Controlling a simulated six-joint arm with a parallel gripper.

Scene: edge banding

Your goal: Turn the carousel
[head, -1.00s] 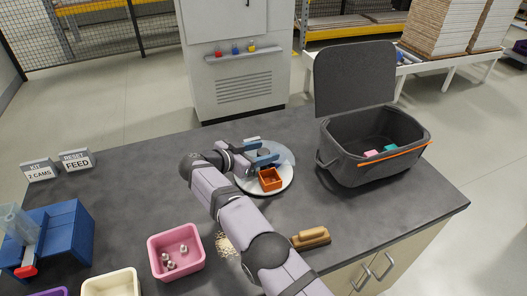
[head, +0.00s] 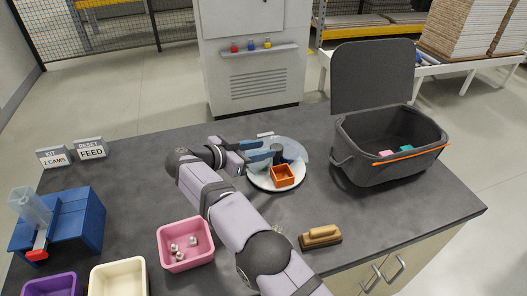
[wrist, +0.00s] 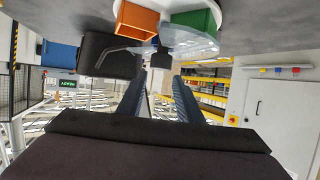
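The carousel is a round white plate (head: 262,182) on the dark bench, partly under a clear cover (head: 294,148). An orange box (head: 283,176) sits at its near side; a green box (wrist: 197,22) shows beside the orange one in the wrist view. A dark central knob (wrist: 161,58) rises at the carousel's middle. My gripper (head: 272,153) reaches in from the left at the knob. In the wrist view, its two blue fingers (wrist: 160,84) are apart, with the knob beyond the gap between their tips. Whether either finger touches it is unclear.
A dark open-lidded bin (head: 388,168) stands right of the carousel. A brush (head: 320,236) lies in front. A pink bin (head: 185,244), a cream bin (head: 119,278) and a blue fixture (head: 75,225) are at the left. The bench between the signs and my arm is clear.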

